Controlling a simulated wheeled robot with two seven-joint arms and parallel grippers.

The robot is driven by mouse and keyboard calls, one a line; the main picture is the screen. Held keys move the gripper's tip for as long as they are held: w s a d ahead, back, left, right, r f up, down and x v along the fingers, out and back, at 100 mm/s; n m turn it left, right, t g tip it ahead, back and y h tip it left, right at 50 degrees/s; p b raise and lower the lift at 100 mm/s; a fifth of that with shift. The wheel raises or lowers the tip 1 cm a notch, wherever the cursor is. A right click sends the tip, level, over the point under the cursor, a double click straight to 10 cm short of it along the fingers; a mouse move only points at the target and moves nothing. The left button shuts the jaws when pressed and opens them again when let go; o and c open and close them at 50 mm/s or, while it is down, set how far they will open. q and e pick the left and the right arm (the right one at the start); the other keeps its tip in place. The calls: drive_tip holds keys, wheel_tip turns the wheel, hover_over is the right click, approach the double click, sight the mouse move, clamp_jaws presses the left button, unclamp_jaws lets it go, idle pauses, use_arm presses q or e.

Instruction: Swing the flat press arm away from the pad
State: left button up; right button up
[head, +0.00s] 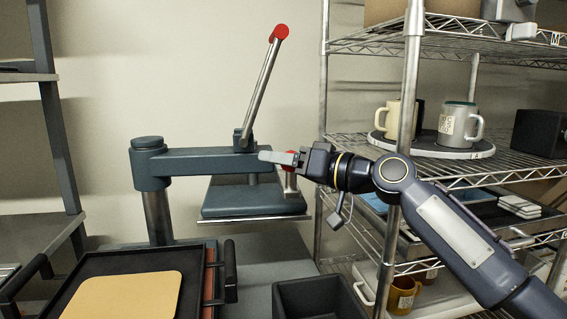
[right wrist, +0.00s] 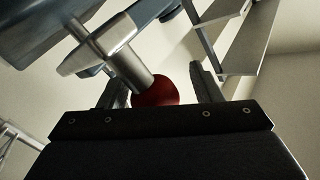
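The flat press has a dark blue-grey arm (head: 205,161) reaching right from a column (head: 158,215). A flat plate (head: 250,203) hangs under the arm's right end. A steel lever (head: 262,88) with a red end (head: 279,32) leans up from the arm. A short steel handle post (right wrist: 125,62) with a red knob (right wrist: 155,93) stands by the plate's right side. My right gripper (head: 277,158) has its fingers on either side of this knob, with a gap at one finger in the right wrist view. My left gripper is not in view.
A tan pad (head: 128,296) lies in a black tray (head: 135,261) at front left. An open black bin (head: 318,300) stands at front centre. Wire shelving (head: 505,176) with mugs stands close on the right, around my right arm. Another rack (head: 58,130) stands left.

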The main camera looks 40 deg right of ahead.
drive_tip(key=shift+d, duration=0.1)
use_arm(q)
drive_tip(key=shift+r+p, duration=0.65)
use_arm(e)
drive_tip(key=v, duration=0.8)
drive_tip(key=shift+w, duration=0.1)
